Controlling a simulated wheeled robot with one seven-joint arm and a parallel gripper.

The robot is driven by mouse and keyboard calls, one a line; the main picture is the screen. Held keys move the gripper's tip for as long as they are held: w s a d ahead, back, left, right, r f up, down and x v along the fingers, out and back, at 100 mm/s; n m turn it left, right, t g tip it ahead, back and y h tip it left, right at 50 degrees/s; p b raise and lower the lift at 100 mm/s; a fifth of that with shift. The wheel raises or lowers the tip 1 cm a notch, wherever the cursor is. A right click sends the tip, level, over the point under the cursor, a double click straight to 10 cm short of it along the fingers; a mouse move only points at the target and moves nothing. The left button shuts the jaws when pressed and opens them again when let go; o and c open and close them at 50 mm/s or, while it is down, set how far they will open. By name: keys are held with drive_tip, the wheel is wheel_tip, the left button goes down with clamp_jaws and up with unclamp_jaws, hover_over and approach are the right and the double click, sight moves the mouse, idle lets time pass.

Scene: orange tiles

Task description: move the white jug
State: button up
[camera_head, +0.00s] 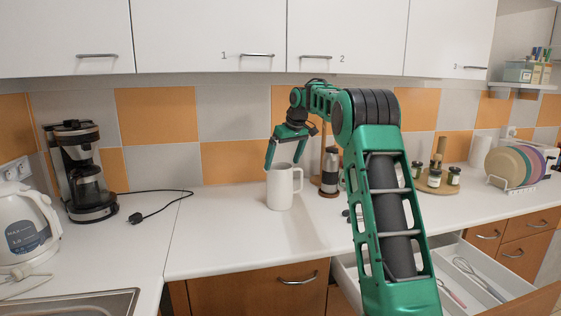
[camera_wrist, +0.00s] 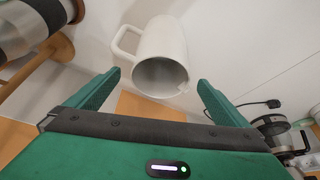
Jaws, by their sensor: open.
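The white jug (camera_head: 280,187) stands upright on the white counter in the head view, its handle on the right. It also shows in the wrist view (camera_wrist: 165,45), with its open mouth toward the camera and its handle on the left. My gripper (camera_head: 285,158) is above the jug, pointing down, with its fingers spread. In the wrist view my gripper (camera_wrist: 158,80) has one finger on each side of the jug's rim, with visible gaps. Nothing is held.
A dark pepper mill (camera_head: 330,172) stands close right of the jug. A coffee maker (camera_head: 82,170) and a kettle (camera_head: 25,228) stand at left. Jars sit on a wooden tray (camera_head: 436,185). An open drawer (camera_head: 470,270) is at lower right. Counter left of the jug is clear apart from a cable.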

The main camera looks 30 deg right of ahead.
sight(277, 178)
drive_tip(key=x, duration=0.9)
drive_tip(key=shift+w+f, duration=0.15)
drive_tip(key=shift+f, duration=0.25)
drive_tip(key=shift+c, duration=0.3)
